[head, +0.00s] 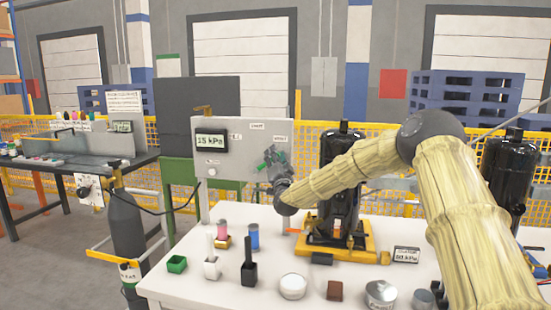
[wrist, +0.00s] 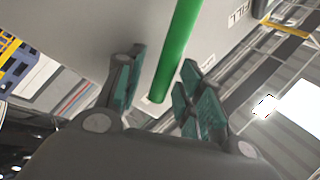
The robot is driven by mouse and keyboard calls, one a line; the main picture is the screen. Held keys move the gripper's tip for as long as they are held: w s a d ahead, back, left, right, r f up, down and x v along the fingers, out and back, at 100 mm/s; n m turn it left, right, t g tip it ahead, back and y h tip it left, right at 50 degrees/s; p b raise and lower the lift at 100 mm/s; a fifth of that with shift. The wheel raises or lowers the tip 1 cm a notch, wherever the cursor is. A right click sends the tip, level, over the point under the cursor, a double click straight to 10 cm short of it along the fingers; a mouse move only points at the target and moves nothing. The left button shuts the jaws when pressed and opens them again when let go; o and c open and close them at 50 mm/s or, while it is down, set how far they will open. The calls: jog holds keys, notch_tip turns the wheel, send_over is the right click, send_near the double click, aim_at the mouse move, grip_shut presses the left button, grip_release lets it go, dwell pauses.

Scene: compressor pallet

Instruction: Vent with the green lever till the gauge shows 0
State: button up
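The gauge (head: 211,142) is a dark-framed display on the grey panel (head: 232,170); it appears to read 15 kPa, though the first figures are small. My gripper (head: 273,160) is at the right part of that panel. In the wrist view the green lever (wrist: 180,45) is a straight green rod running down between the fingers of my gripper (wrist: 160,98). The fingers are apart, with a gap visible on each side of the lever, so it is not clasped. In the head view my gripper mostly hides the lever.
A white table (head: 200,285) holds a black cylinder in a yellow base (head: 340,250), a green box (head: 177,264), a white round container (head: 293,286) and several small items. A second, dark table (head: 80,165) stands at left. A yellow mesh fence (head: 385,140) runs behind.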

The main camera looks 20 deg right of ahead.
jog(key=shift+s, duration=0.1)
jog(key=v, duration=1.1)
jog(key=shift+s+f, duration=0.2)
jog(key=shift+s, duration=0.15)
